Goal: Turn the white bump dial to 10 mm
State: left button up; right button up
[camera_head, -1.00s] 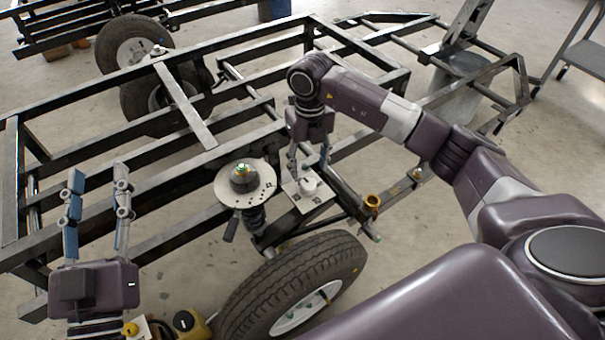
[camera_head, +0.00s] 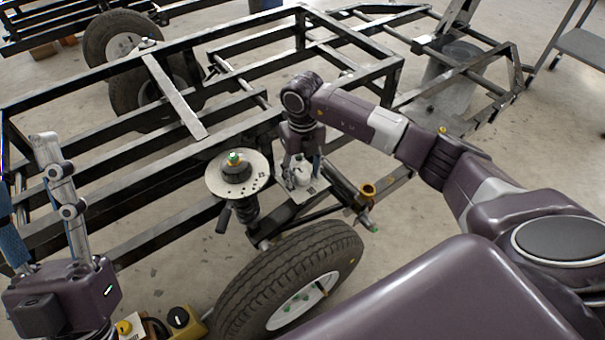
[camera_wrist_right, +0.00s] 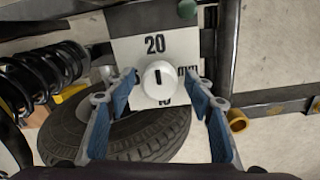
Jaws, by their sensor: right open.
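The white bump dial (camera_wrist_right: 157,80) is a round knob with a short black mark that runs nearly upright. It sits on a white plate (camera_wrist_right: 122,50) printed "20" above the knob and "mm" to its right; a number below is mostly hidden by the knob. My right gripper (camera_wrist_right: 160,84) is open, with one blue-padded finger on each side of the dial; I cannot tell whether they touch it. In the head view the dial (camera_head: 302,172) is partly hidden by my right gripper (camera_head: 302,164). My left gripper (camera_head: 24,170) is open and empty at the far left.
A spring strut with a round white top plate (camera_head: 215,181) stands just left of the dial. Black frame bars surround the area. A yellow-black control box (camera_head: 181,322) sits at the bottom.

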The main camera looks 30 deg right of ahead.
jog(key=shift+c, duration=0.6)
jog(key=c, duration=1)
jog(key=shift+c, duration=0.2)
